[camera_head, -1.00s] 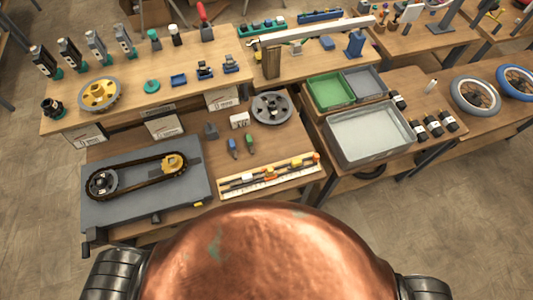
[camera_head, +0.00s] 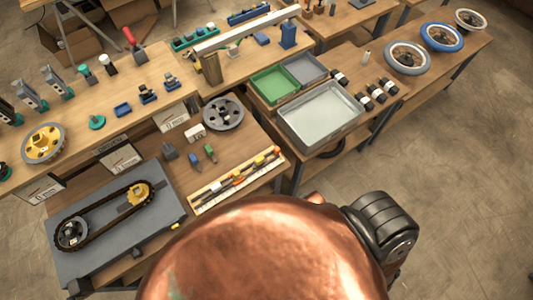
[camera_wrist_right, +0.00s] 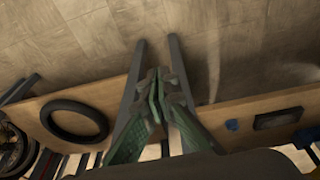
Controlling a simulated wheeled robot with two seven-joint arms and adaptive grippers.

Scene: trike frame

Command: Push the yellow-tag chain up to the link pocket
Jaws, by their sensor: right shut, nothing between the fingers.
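A pale strip (camera_head: 212,195) with rods or chain pieces and yellow and orange tags (camera_head: 238,179) lies near the front edge of the bench. The tags are too small to tell which marks a chain, and I cannot make out a link pocket. A dark chain loop (camera_head: 104,222) runs around a yellow sprocket (camera_head: 138,193) and a grey sprocket (camera_head: 72,233) on a grey board. My right gripper (camera_wrist_right: 160,78) shows in the right wrist view, its green fingers shut and empty, above the floor and bench edges. My left gripper is in no view.
A grey tray (camera_head: 320,112) and a green bin (camera_head: 275,84) stand right of the strip. A grey wheel (camera_head: 223,113) and small green and blue parts (camera_head: 210,152) lie behind it. A black ring (camera_wrist_right: 74,121) lies on a bench in the wrist view.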

